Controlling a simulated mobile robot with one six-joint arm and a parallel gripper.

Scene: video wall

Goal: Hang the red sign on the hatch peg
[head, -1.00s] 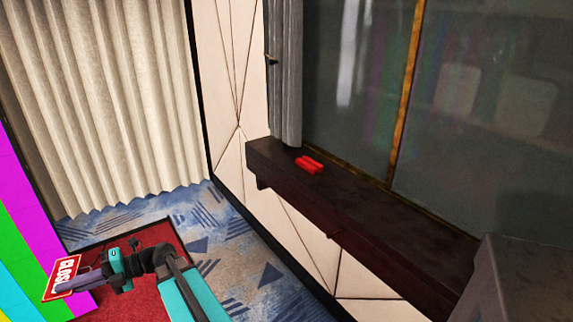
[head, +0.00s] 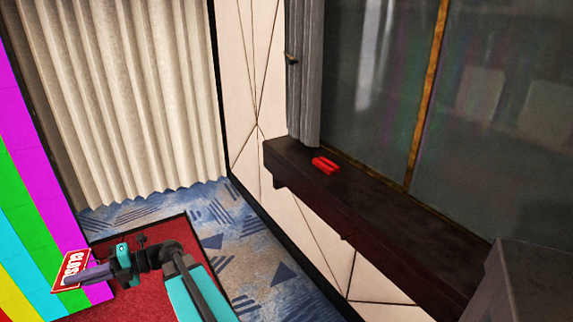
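The red sign (head: 71,259) with white lettering, reading "CLOSED" in part, is at the lower left. My gripper (head: 78,279) is shut on it, its dark fingers covering the sign's lower middle. The sign is tilted in the picture and overlaps the colour-striped wall and red mat behind it. A small dark peg-like fitting (head: 291,58) shows beside the grey curtain at the window. Another small dark nub (head: 347,237) shows at the lower edge of the dark ledge. I cannot tell which is the hatch peg. The sign is far from both.
The dark ledge (head: 400,215) runs under the window, with red objects (head: 325,165) on it. A grey box-like surface (head: 535,285) stands at the lower right. A cream curtain (head: 120,100) hangs at the left. Patterned blue carpet (head: 240,245) is clear between my arm and the panelled wall.

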